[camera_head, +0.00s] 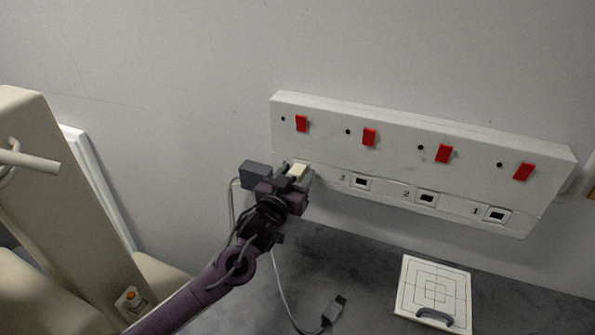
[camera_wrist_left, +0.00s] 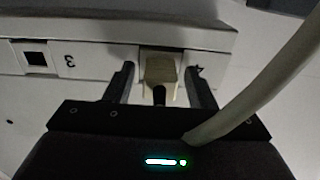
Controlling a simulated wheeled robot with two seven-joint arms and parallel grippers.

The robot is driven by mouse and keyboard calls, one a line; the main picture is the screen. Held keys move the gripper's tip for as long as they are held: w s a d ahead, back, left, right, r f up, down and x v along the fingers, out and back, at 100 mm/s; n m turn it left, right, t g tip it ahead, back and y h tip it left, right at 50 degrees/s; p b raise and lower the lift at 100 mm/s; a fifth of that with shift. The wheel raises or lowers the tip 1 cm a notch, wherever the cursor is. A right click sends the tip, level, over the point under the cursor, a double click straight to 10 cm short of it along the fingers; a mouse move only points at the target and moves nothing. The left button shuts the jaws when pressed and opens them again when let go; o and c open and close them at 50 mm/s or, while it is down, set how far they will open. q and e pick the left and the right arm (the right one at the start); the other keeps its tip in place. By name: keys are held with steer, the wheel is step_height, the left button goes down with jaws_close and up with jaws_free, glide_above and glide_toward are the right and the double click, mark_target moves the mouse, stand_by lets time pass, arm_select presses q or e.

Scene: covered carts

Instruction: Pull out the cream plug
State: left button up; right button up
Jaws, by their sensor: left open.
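The cream plug (camera_head: 298,170) sits at the leftmost socket of the white socket panel (camera_head: 400,150) on the wall. In the left wrist view the cream plug (camera_wrist_left: 160,68) is seated against the panel, with a dark cord end below it. My left gripper (camera_head: 292,178) is at the plug, and in the wrist view its two fingers (camera_wrist_left: 160,84) stand on either side of the plug with gaps visible. The gripper is open. It hides part of the plug and its socket in the head view. My right gripper is not in view.
Sockets 3 (camera_head: 361,183), 2 (camera_head: 427,198) and 1 (camera_head: 496,215) are empty, with red switches above. A white square plate (camera_head: 436,290) with a handle lies at right. A pale cable (camera_wrist_left: 270,80) crosses the wrist view.

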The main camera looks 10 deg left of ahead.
arm_select(q)
jaws_close()
stand_by(0.4)
steer(key=shift+s, duration=0.1)
steer(key=shift+s+f, duration=0.1)
steer(key=shift+s+a+p, duration=0.2)
steer(key=shift+s+p, duration=0.35)
steer(key=shift+s, duration=0.35)
steer(key=shift+s+a+p, duration=0.2)
steer(key=shift+s+p, duration=0.25)
steer(key=shift+s, duration=0.5)
steer(key=shift+s+a+p, duration=0.15)
steer(key=shift+s+p, duration=0.25)
steer(key=shift+s, duration=0.5)
